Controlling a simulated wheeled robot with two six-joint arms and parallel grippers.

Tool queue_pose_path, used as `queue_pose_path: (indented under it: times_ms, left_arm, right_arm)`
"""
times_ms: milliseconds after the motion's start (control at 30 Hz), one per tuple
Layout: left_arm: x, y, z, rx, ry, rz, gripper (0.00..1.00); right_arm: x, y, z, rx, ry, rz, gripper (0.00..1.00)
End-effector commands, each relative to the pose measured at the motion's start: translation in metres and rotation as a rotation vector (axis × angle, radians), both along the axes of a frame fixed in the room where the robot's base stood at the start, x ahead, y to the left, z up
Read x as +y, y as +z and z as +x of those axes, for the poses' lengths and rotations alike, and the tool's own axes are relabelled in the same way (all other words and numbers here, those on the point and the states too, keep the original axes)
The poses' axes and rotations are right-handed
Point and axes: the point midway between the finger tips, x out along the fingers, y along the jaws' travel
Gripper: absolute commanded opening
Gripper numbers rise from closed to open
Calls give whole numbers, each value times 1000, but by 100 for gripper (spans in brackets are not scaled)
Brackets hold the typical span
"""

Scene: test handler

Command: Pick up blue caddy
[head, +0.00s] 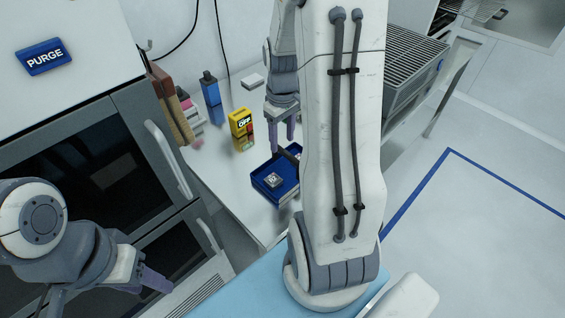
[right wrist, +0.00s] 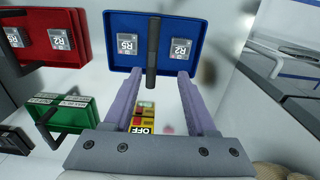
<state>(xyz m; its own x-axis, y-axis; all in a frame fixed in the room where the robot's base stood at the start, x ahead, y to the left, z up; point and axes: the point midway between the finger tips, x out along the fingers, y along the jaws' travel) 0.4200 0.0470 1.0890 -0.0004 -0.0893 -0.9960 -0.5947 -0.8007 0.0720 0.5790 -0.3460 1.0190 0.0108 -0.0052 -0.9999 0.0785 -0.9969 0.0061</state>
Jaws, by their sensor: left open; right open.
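The blue caddy (head: 287,187) sits on the white counter in the head view, partly hidden behind my right arm. It also shows at the top of the right wrist view (right wrist: 120,62), a shallow tray with a dark handle (right wrist: 152,50) and two grey chips marked R5 and R2. My right gripper (head: 283,144) is open at the handle. In the right wrist view its purple fingertips (right wrist: 158,76) stand on either side of the handle's near end; I cannot tell whether they touch it. My left gripper (head: 155,280) is open and empty at the lower left, away from the caddy.
A yellow OFF box (head: 240,122) and a blue bottle (head: 211,98) stand on the counter (head: 228,170). Red (right wrist: 35,42) and green (right wrist: 72,118) caddies show in the right wrist view. A dark-windowed cabinet (head: 130,100) with a PURGE button (head: 44,57) stands left. The floor at right is clear.

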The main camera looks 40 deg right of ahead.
Motion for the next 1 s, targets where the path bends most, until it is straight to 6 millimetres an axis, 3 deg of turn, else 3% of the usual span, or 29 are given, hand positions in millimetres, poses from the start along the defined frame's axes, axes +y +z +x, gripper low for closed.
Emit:
queue_pose_path:
  times_ms: [133,333,567,833,1000]
  left_arm:
    - [0,1,0,0,0,0,50]
    - [0,3,0,0,0,0,50]
    - [0,5,0,0,0,0,50]
    - [0,13,0,0,0,0,50]
    - [0,13,0,0,0,0,50]
  right_arm:
    - [-14,-12,-3,15,-1,8,57]
    - [-13,-43,-3,17,1,9,57]
    - [-13,-60,-3,14,1,7,57]
    - [-13,-97,-4,15,0,8,57]
    - [-13,-107,-3,11,0,5,57]
